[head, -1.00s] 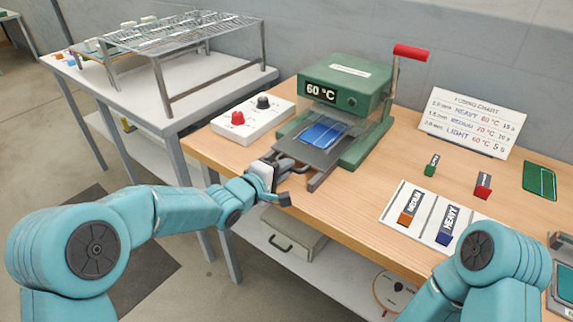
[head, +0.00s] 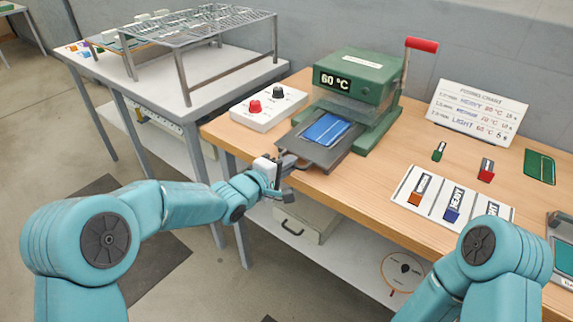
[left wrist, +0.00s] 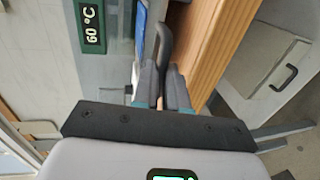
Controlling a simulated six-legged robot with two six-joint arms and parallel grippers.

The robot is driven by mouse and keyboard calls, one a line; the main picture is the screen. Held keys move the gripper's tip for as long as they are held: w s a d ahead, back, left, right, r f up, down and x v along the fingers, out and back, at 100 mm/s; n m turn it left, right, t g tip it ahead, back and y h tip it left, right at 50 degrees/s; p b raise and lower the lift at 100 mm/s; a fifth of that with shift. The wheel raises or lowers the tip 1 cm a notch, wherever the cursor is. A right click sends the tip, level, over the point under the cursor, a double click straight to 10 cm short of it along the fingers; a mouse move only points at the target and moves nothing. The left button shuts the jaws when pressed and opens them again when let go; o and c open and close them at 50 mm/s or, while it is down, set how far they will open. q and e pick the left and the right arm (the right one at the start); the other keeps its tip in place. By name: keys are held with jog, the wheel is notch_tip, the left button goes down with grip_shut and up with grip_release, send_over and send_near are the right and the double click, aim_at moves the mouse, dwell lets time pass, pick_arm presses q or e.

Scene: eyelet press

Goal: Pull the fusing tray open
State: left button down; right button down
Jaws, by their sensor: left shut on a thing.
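The fusing tray (head: 322,156) is a grey plate with a blue sheet (head: 327,128) on it. It sticks out from the front of the green press (head: 352,75), over the bench's front edge. My left gripper (head: 284,168) is at the tray's front, shut on its dark handle (head: 293,159). In the left wrist view the gripper's fingers (left wrist: 164,88) are closed around the dark handle bar (left wrist: 164,42). The fingers partly hide the handle. My right gripper is outside the view; only part of the right arm shows.
A control box (head: 268,108) with a red and a black knob stands left of the press. A wire rack (head: 215,45) stands on the side table. A label board (head: 432,200) and a chart (head: 478,112) are on the right. Space before the tray, beyond the bench edge, is free.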

pick_arm(q)
jog(key=shift+w, duration=0.15)
jog(key=c, duration=1.2)
grip_release()
jog(key=shift+o, duration=0.2)
jog(key=shift+d, duration=0.1)
jog(key=v, duration=1.6)
jog(key=shift+r, duration=0.1)
